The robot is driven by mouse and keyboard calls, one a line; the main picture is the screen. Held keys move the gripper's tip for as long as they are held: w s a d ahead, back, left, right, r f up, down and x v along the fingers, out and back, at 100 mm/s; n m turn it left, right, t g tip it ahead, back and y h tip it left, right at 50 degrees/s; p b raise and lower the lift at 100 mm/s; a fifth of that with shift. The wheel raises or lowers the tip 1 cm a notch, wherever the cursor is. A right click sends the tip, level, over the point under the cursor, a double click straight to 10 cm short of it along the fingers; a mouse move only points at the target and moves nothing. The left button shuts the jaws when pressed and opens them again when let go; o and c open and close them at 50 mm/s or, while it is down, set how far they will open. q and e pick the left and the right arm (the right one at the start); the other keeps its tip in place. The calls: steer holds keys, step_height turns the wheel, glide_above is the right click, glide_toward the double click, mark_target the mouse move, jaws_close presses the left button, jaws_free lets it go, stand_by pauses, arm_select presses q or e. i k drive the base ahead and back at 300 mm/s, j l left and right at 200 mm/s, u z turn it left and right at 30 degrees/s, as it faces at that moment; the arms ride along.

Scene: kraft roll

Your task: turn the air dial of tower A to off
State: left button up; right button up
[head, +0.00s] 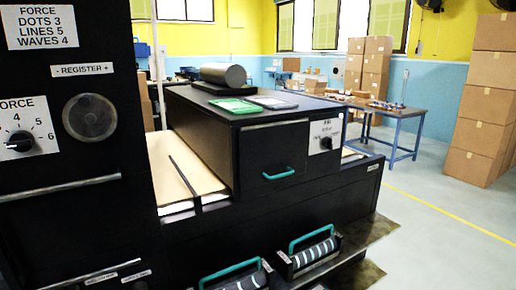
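A small black dial (325,143) sits on a white label plate (324,134) at the right of the front face of a low black cabinet (272,150). The print on this plate is too small to read surely, so I cannot tell its setting or whether it is the air dial. A black tower (80,225) fills the left side of the head view. It carries a force dial (19,142) marked 4, 5, 6 and a round grey register knob (90,117). No tower letter is readable. Neither of my grippers is in view.
The cabinet has a teal handle (278,173); a grey roll (223,75) lies on top. Two teal-handled units with striped rollers (314,252) stick out low in front. Stacked cartons (490,100) and a blue-legged table (405,125) stand behind. Floor at right is clear.

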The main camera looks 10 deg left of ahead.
mark_target(327, 143)
steer(key=k+j+u, duration=0.25)
steer(key=j, duration=1.95)
steer(key=j+u, duration=0.2)
steer(key=j, duration=2.2)
steer(key=z, duration=1.55)
steer(key=i+l+z, duration=0.25)
steer(key=i+l, duration=0.15)
steer(key=i+l+z, duration=0.2)
steer(key=i+l, duration=0.2)
steer(key=i+l+z, duration=0.25)
steer(key=i, duration=0.3)
steer(key=i+u, duration=0.25)
steer(key=i, duration=1.55)
